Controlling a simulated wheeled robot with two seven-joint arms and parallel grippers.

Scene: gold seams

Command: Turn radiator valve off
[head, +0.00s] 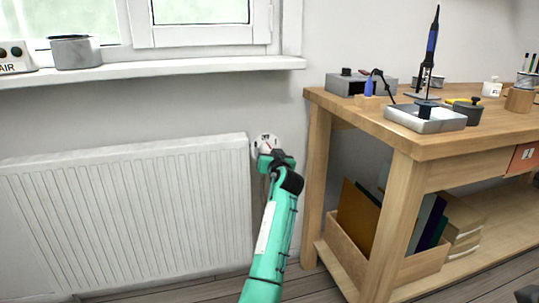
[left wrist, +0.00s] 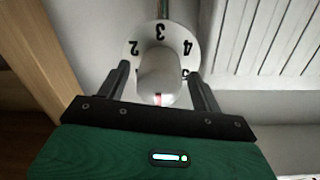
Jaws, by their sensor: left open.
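The radiator valve (head: 265,142) is a white round dial on the wall side of the radiator's right end, partly hidden by my gripper. In the left wrist view the valve (left wrist: 158,75) shows a white knob in front of a disc with the black numbers 2, 3 and 4. A red mark is on the knob's near end. My left gripper (head: 272,155) is at the valve; in the left wrist view its two dark fingers (left wrist: 158,80) stand open on either side of the knob, with gaps visible. My right gripper is not in view.
The white radiator (head: 130,210) fills the wall at left, below the window sill (head: 150,70). A wooden workbench (head: 430,145) stands close on the right, its left leg near my arm. It carries a soldering iron and tins. A wooden box (head: 345,250) with boards is on its lower shelf.

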